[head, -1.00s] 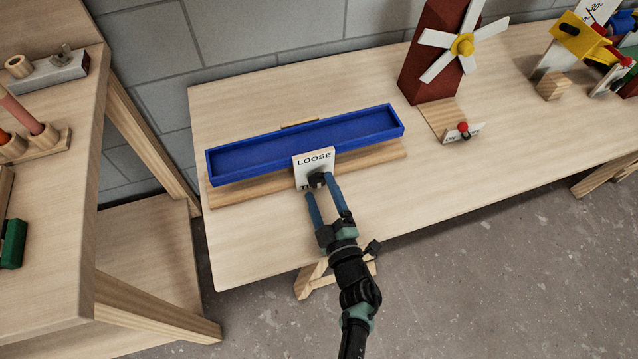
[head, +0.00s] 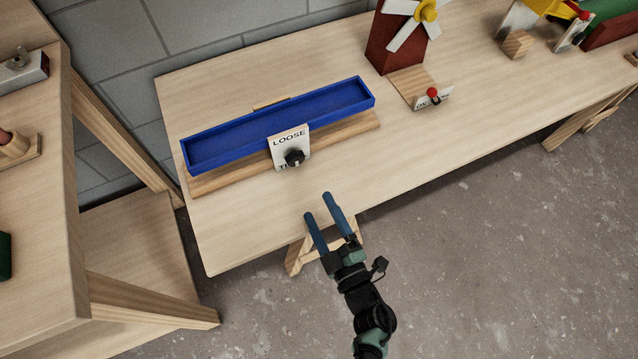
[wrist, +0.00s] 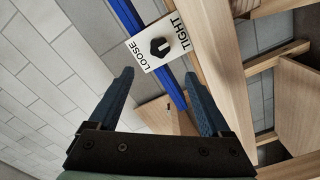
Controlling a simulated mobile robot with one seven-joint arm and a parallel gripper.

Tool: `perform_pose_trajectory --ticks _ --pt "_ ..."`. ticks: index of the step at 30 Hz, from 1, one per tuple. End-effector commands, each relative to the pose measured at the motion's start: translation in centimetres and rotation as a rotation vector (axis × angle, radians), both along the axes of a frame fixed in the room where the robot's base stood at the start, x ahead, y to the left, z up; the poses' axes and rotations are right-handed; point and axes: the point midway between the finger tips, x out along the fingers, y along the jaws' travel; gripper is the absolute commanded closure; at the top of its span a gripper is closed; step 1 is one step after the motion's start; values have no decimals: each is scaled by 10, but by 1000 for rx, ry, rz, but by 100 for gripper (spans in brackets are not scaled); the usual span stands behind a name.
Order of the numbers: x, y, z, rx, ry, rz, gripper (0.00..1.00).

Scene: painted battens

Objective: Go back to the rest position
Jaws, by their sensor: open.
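My gripper (head: 318,208) is open and empty, its two blue fingers apart near the front edge of the table. In the head view it is below and to the right of a black knob (head: 294,157), clear of it. The knob sits on a white plate (head: 283,143) marked LOOSE, with its lower word partly hidden there. In the wrist view the plate reads LOOSE and TIGHT, and the knob (wrist: 159,47) shows beyond the open fingers (wrist: 160,90). The plate is fixed at the front of a long blue tray (head: 345,97) on a wooden base.
The table (head: 450,140) also bears a dark red windmill (head: 392,45) with a red-knobbed switch (head: 433,95), and yellow and green things at the far right. Another wooden bench (head: 40,240) stands at the left. Concrete floor (head: 480,270) lies open at the lower right.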

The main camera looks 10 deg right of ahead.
Motion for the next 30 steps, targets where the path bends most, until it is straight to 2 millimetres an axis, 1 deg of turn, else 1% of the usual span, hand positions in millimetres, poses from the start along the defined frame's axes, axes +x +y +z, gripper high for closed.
perform_pose_trajectory --ticks 8,11,14,15,17,18,20,21,22,23,24,26,27,29,30 --pt "0 0 0 0 0 0 18" --pt "14 -6 15 -4 -28 -22 18" --pt "42 -20 52 -4 -89 -73 18" --pt "56 -28 73 0 -124 -102 18" --pt "78 -39 111 15 -182 -149 18" --pt "91 -46 139 30 -221 -181 18" --pt "108 -54 182 62 -281 -224 18" --pt "117 -59 211 88 -320 -253 18" --pt "123 -62 233 112 -349 -270 18" --pt "128 -65 256 138 -378 -286 18" --pt "133 -68 286 175 -415 -306 18" --pt "137 -70 333 241 -469 -328 18" --pt "138 -70 364 291 -502 -337 18" --pt "135 -69 410 371 -549 -343 18" --pt "131 -66 441 429 -576 -339 18"
